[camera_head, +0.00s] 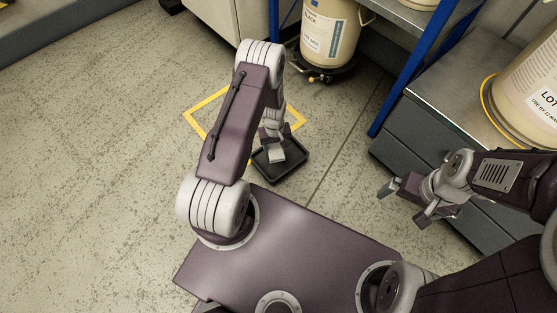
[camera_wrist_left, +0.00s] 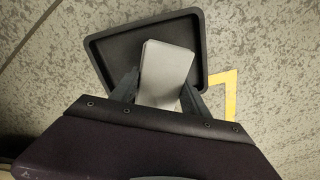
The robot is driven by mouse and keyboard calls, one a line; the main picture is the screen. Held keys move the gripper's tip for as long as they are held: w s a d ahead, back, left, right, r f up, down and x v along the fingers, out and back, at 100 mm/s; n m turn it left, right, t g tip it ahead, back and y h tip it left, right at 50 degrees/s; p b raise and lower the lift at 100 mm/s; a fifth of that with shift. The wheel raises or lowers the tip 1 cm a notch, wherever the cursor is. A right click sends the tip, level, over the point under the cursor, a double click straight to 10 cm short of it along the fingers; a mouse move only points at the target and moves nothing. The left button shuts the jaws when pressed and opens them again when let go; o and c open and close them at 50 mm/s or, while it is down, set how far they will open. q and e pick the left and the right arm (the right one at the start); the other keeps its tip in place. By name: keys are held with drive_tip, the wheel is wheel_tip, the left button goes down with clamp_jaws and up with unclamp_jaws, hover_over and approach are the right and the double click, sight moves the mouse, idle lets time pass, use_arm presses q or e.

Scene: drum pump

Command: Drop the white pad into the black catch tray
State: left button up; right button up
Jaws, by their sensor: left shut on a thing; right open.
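The black catch tray (camera_head: 290,163) lies on the floor beyond my base, by a yellow floor marking; it also shows in the left wrist view (camera_wrist_left: 112,53). My left gripper (camera_head: 275,150) hangs over the tray and is shut on the white pad (camera_head: 276,155). In the left wrist view the pad (camera_wrist_left: 165,72) looks light grey and sticks out between the two dark fingers (camera_wrist_left: 160,97), over the tray. I cannot tell how high the pad is above the tray floor. My right gripper (camera_head: 412,200) is open and empty at the right, in front of the grey cabinet.
A yellow taped outline (camera_head: 205,101) marks the floor around the tray. A labelled drum (camera_head: 328,40) stands on a black dolly at the back beside a blue-post rack (camera_head: 408,62). A grey cabinet (camera_head: 412,140) carries another drum (camera_head: 525,95). The floor to the left is clear.

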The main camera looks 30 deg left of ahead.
use_arm(q)
drive_tip(key=o, duration=1.4)
wheel_tip(320, 180, up, 9)
drive_tip(key=p, duration=0.7)
drive_tip(key=shift+r, duration=0.15)
